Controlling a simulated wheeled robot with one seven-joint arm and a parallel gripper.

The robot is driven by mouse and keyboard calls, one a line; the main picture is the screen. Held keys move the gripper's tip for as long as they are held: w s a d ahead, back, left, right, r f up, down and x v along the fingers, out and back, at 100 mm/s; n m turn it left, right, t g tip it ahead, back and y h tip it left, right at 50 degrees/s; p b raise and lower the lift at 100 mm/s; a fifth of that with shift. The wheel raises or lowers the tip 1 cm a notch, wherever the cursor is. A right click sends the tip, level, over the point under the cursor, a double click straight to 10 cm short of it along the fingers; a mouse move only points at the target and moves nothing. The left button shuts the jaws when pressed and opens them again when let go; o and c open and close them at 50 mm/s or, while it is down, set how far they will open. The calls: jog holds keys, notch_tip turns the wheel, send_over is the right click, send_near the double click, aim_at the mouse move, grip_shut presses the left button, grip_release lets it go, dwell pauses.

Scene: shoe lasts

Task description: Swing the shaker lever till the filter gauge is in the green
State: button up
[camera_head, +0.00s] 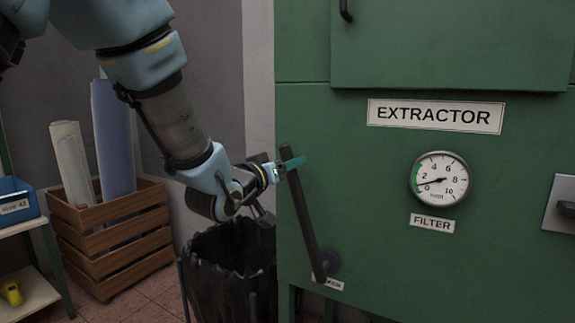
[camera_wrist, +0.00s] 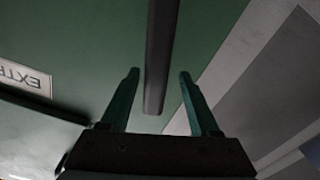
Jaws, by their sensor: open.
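The shaker lever (camera_head: 303,218) is a dark bar on the green extractor's front, leaning up and left from its pivot near the bottom. In the wrist view the lever (camera_wrist: 160,60) runs down the middle, its end between the two teal fingers. My gripper (camera_head: 289,164) is at the lever's upper end; in the wrist view my gripper (camera_wrist: 160,82) is open, with a gap on each side of the bar. The filter gauge (camera_head: 439,180) is round and white with a green band at its left. Its needle points left, between 0 and 2, over the green band.
The green extractor cabinet (camera_head: 375,230) fills the right side. A dark bin (camera_head: 232,262) stands below my arm. A wooden crate (camera_head: 115,235) with rolls is at the left, beside a shelf with a blue box (camera_head: 17,203). A metal plate (camera_head: 562,205) is at the right edge.

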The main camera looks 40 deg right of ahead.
jog(key=b+v, duration=0.1)
jog(key=v, duration=0.9)
jog(key=w+a+f+n+t+y, duration=0.3)
jog(key=w+a+f+y, duration=0.35)
jog(key=w+a, duration=0.4)
jog(key=w+a+f+n+y, duration=0.1)
jog(key=w+a+f+y, duration=0.15)
jog(key=a, duration=0.25)
jog(key=w+a+f+n+g+y, duration=0.1)
jog(key=a+f+y, duration=0.15)
jog(key=a, duration=0.25)
jog(key=w+a+f+n+y, duration=0.1)
jog(key=a+f+y, duration=0.1)
jog(key=a+f, duration=0.15)
jog(key=s+a+f+n+g+y, duration=0.2)
jog(key=s+a+f+g, duration=0.15)
jog(key=a, duration=0.55)
jog(key=s+a+f+n+g+y, duration=0.2)
jog(key=s+a+g, duration=0.15)
jog(key=a, duration=0.55)
notch_tip(320, 180, up, 14)
jog(key=t+p, duration=0.1)
jog(key=p, duration=1.2)
jog(key=shift+s+r+m, duration=0.2)
jog(key=shift+s+m, duration=0.1)
